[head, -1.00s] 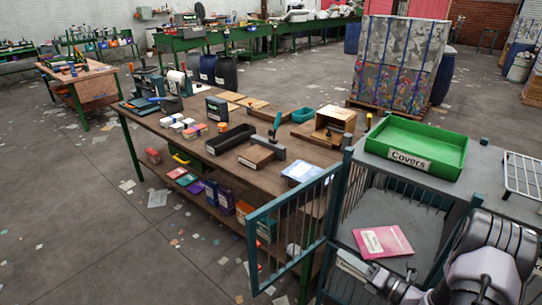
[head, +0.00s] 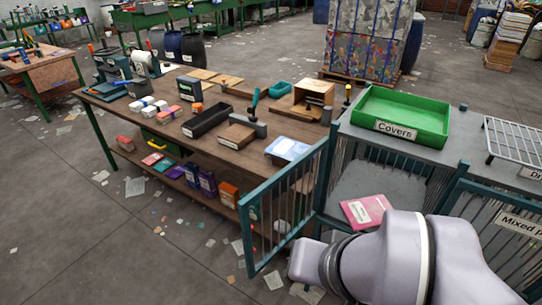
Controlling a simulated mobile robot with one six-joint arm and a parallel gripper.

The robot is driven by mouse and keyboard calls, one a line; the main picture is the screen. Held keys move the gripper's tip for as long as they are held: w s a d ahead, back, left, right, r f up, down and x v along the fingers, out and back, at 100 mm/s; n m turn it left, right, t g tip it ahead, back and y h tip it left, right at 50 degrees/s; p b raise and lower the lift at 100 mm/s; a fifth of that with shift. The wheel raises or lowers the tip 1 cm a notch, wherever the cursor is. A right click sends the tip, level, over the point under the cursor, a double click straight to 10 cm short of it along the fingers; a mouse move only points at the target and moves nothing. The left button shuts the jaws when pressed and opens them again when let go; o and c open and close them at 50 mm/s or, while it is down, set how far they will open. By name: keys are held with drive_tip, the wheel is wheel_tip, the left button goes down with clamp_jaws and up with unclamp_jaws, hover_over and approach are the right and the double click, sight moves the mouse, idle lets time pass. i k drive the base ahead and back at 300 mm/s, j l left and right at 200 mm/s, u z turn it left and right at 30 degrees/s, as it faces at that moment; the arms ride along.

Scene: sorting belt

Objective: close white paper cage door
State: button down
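A teal barred cage door (head: 288,205) stands open in the head view, swung out toward the lower left from the cage's front left post. No label on this door is readable, so I cannot confirm it is the white paper one. Behind the opening is a grey cage interior (head: 362,182) with a pink book or folder (head: 366,210) inside. My arm's light grey links fill the lower right, in front of the opening and right of the door. My gripper is not in view, so contact with the door cannot be seen.
A second barred cage front labelled "Mixed p..." (head: 518,225) is at right. A green tray labelled "Covers" (head: 397,131) and a white wire rack (head: 515,143) sit on the cage top. A cluttered workbench (head: 215,150) stands close behind the open door. Littered floor lies open at lower left.

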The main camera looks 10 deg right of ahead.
sight(281, 181)
drive_tip(key=i+j+z, duration=0.2)
drive_tip(key=j+z, duration=0.3)
drive_tip(key=i+j+z, duration=0.1)
drive_tip(key=j+z, duration=0.35)
drive_tip(key=j, duration=0.2)
drive_tip(key=j+z, duration=0.5)
drive_tip(key=k+j+z, duration=0.15)
drive_tip(key=j+z, duration=0.3)
drive_tip(key=j, duration=0.3)
drive_tip(key=l+u, duration=0.3)
drive_tip(key=u, duration=0.2)
drive_tip(key=i+l, duration=0.05)
